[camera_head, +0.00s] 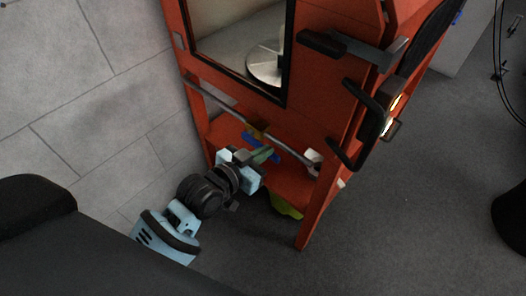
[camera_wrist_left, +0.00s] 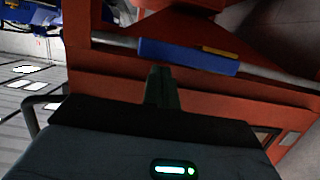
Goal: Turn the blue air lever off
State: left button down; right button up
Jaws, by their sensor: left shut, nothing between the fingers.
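The blue air lever (camera_head: 274,157) shows in the head view in the low opening of the orange machine, partly hidden by my gripper. In the left wrist view the blue lever (camera_wrist_left: 187,55) lies lengthwise along a grey pipe, with a yellow piece above it. My left gripper (camera_head: 265,154) reaches into the opening from the left, right beside the lever. Its dark fingers (camera_wrist_left: 161,85) are together and empty, with the tips just below the lever in the wrist view. I cannot tell if they touch it. My right gripper is not in view.
The orange machine frame (camera_head: 318,205) has a leg to the right of my gripper. A grey bar (camera_head: 238,112) crosses above the opening. A black handle (camera_head: 362,125) sticks out at the right. A yellow-green object (camera_head: 286,207) is below. Grey floor (camera_head: 420,220) is clear at right.

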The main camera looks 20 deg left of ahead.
aim_at(270, 158)
pick_arm(q)
jog(key=shift+d+f+m+y, duration=0.15)
jog(key=shift+f+m+y, duration=0.15)
jog(key=shift+f+m, duration=0.1)
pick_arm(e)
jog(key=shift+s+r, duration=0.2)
pick_arm(q)
notch_tip(270, 158, down, 2)
jog(key=shift+s+d+f+m+t+y+p, duration=0.15)
jog(key=shift+m+p, duration=0.25)
jog(key=shift+m, duration=0.2)
jog(key=shift+w+f+m+t+y+p, duration=0.15)
jog(key=shift+m+p, duration=0.2)
jog(key=shift+m, duration=0.25)
jog(key=w+a+f+m+t+y+b, duration=0.2)
jog(key=a+f+m+b, duration=0.3)
jog(key=f+m, duration=0.3)
jog(key=shift+a+m+t+b, duration=0.3)
jog(key=shift+a+m+b, duration=0.15)
jog(key=shift+m, duration=0.25)
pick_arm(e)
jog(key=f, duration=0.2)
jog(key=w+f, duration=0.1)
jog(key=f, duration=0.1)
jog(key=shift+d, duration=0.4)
pick_arm(q)
jog(key=shift+f, duration=0.1)
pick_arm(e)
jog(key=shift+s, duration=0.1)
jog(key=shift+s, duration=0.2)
